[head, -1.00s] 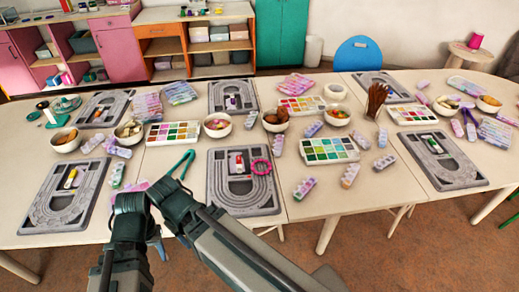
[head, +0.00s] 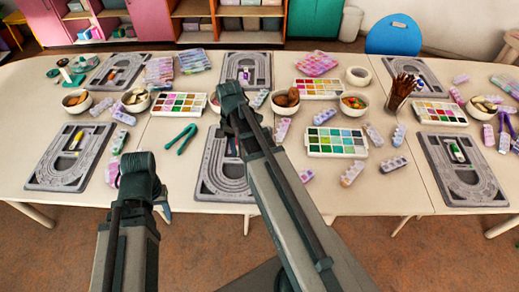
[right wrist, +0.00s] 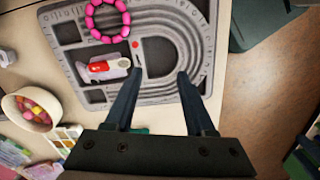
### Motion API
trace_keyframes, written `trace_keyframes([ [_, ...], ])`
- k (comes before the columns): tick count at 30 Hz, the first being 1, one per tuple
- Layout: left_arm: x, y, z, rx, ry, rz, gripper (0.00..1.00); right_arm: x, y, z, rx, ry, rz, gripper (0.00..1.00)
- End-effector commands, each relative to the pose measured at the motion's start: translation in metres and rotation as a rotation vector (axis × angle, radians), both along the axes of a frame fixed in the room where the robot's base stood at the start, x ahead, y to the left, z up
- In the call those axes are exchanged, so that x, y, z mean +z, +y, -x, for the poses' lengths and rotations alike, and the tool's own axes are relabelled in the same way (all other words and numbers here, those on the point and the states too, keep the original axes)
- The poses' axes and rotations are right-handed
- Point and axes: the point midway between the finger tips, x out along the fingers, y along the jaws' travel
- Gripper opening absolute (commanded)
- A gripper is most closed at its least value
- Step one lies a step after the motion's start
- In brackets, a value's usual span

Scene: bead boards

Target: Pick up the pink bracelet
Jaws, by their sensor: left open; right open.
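The pink bracelet, a ring of round beads, (right wrist: 108,39) lies on the grey bead board (right wrist: 165,97) near the top edge of the right wrist view. It is partly cut off there. In the head view my right arm hides it. My right gripper (right wrist: 159,72) is open and empty over the same board, with the bracelet up and to the left of its fingertips, apart from them. In the head view this board (head: 215,185) is partly covered by my right arm. My left arm bends at the lower left, and its fingers do not show.
A red and white bead tube (right wrist: 108,68) lies in the board's recess beside the bracelet. A bowl of beads (right wrist: 30,112) stands to the left. Green pliers (head: 181,138), paint-like bead trays (head: 337,142) and several tubes crowd the table. Another board (head: 65,170) lies at left.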

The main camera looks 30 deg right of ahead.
Motion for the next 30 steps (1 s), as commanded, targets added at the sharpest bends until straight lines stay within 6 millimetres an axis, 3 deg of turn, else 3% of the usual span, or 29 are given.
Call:
trace_keyframes([
  [1,0.004,0.0,0.0,0.0,0.0,0.0,0.5,0.004,-0.024,-0.01,0.025,-0.003,-0.007,0.55],
  [3,0.005,0.0,0.0,0.0,0.0,0.0,0.5,0.005,-0.048,-0.014,0.072,-0.007,-0.014,0.55],
  [9,0.007,0.0,0.0,0.0,0.0,0.0,0.5,0.007,-0.083,-0.018,0.147,-0.015,-0.022,0.55],
  [19,-0.003,0.0,0.0,0.0,0.0,0.0,0.5,-0.003,-0.085,-0.017,0.158,-0.017,-0.022,0.55],
  [30,-0.053,0.0,0.0,0.0,0.0,0.0,0.5,-0.053,-0.085,-0.017,0.157,-0.016,-0.023,0.55],
])
